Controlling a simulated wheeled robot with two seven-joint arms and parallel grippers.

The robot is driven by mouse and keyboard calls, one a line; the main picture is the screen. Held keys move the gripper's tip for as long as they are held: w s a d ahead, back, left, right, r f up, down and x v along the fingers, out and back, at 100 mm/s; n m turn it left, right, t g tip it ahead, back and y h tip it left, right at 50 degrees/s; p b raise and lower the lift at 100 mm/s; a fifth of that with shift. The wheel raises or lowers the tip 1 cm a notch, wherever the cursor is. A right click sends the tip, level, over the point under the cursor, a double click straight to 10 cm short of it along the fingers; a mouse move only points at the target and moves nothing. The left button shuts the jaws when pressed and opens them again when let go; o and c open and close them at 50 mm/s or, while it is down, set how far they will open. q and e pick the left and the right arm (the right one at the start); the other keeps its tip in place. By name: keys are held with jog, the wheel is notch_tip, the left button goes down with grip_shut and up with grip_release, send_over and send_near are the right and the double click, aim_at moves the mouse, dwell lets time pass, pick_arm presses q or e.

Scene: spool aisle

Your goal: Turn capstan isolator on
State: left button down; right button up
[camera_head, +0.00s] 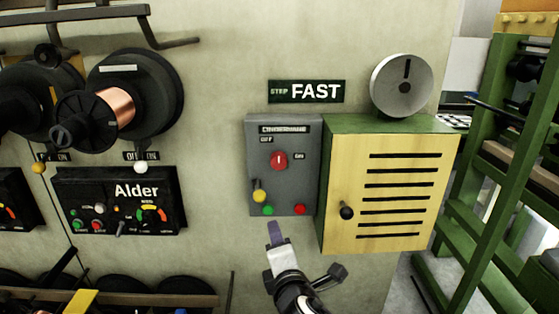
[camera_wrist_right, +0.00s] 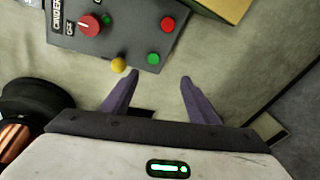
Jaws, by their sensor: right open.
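No label that I can read says capstan. My left gripper is out of view.
A yellow louvred cabinet (camera_head: 390,190) with a black knob adjoins the box on the right, under a grey disc (camera_head: 402,85). The "Alder" panel (camera_head: 120,200) and a copper wire spool (camera_head: 113,108) are left. Green racking (camera_head: 480,170) stands far right.

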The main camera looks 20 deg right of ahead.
aim_at(279, 164)
jog(key=w+d+r+n+t+h+p, duration=0.1)
jog(key=w+r, duration=0.1)
jog(key=r, duration=0.5)
jog(key=w+d+r+n+t+h, duration=0.1)
jog(key=w+r+n+h, duration=0.1)
jog(key=r, duration=0.4)
jog(key=x, duration=0.8)
jog(key=shift+w+a+r, duration=0.15)
jog(key=shift+w, duration=0.8)
jog(key=c, duration=1)
jog(key=shift+m, duration=0.3)
jog(key=shift+c, duration=0.2)
